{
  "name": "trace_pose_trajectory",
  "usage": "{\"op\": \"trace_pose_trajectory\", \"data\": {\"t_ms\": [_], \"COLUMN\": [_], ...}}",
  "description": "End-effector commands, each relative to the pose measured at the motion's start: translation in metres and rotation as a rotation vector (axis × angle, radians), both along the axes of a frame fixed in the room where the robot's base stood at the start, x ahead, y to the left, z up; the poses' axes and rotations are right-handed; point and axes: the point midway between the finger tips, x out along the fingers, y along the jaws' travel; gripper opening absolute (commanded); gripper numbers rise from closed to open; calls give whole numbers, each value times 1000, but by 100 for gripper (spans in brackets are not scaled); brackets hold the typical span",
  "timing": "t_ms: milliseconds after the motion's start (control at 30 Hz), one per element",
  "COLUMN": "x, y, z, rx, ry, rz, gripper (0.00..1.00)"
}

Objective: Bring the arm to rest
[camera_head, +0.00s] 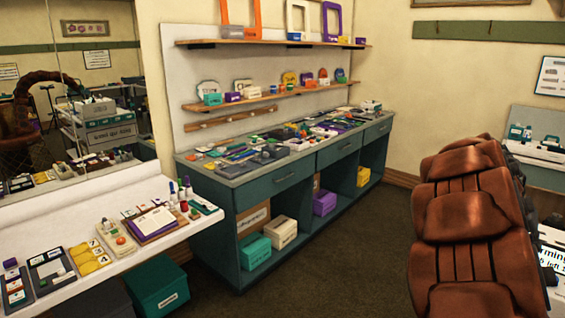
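My gripper is not in this view, and neither is any part of my arm that I can make out. How the arm is held and whether the gripper is open or shut cannot be seen here.
A green counter (251,187) covered with small items runs along the back wall under two shelves (262,42). A white ledge (110,272) with several items stands at left, a green box (157,285) below it. A brown padded chair (462,232) fills the right. Dark floor (330,255) between is clear.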

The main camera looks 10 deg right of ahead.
Motion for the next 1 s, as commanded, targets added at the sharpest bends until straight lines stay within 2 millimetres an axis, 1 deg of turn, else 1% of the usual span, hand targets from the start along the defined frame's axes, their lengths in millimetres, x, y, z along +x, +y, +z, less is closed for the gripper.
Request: {"op": "trace_pose_trajectory", "data": {"t_ms": [67,167,200,267,300,467,500,567,600,667,700,833,900,967,1000], "x": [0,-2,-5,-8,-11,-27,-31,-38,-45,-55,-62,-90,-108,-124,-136], "y": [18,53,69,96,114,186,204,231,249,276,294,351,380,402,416], "z": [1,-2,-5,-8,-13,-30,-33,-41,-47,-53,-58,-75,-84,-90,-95], "rx": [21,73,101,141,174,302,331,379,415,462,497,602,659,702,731], "ry": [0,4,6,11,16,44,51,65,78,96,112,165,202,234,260], "rz": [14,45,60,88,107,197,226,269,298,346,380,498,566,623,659], "gripper": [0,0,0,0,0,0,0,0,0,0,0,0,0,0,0]}}
